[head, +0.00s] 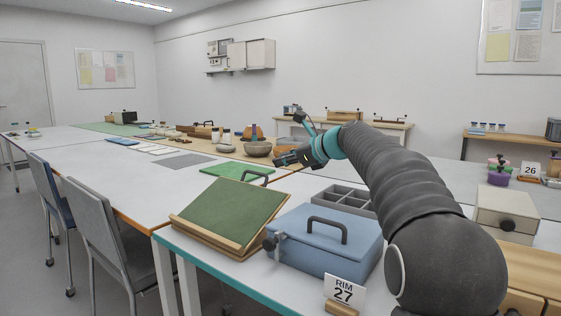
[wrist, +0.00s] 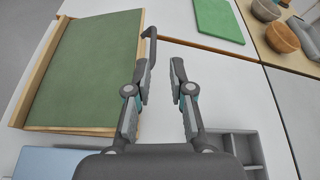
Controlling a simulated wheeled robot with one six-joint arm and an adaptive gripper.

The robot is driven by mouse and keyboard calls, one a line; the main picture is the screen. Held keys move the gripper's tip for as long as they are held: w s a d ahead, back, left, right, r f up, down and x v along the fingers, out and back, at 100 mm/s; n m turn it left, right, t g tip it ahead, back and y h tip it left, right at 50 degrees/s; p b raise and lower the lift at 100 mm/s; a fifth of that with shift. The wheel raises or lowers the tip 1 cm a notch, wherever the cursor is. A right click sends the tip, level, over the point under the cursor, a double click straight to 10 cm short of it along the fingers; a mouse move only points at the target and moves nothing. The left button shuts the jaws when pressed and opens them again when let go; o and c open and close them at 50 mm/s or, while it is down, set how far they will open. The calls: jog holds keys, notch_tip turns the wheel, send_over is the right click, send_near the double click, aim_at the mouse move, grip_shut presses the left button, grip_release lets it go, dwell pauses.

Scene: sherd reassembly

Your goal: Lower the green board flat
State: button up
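The green board (head: 235,207) is tilted up on a wooden frame (head: 205,237) on the near table, its raised edge toward the back. It fills the left of the wrist view (wrist: 85,75). A dark bent handle (head: 256,174) stands out from its raised edge; it also shows in the wrist view (wrist: 151,34). My gripper (wrist: 162,65) is open, with nothing between its fingers. The handle lies just beyond the left fingertip; I cannot tell whether they touch.
A blue lidded box (head: 325,245) stands right of the board, with a sign reading RIM 27 (head: 344,291) in front. A grey compartment tray (head: 345,198) is behind the box. A flat green mat (head: 222,169) lies farther back. Chairs (head: 105,220) stand at the left.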

jog(key=shift+v, duration=1.95)
jog(key=shift+s+a+f, duration=0.1)
jog(key=shift+s, duration=0.1)
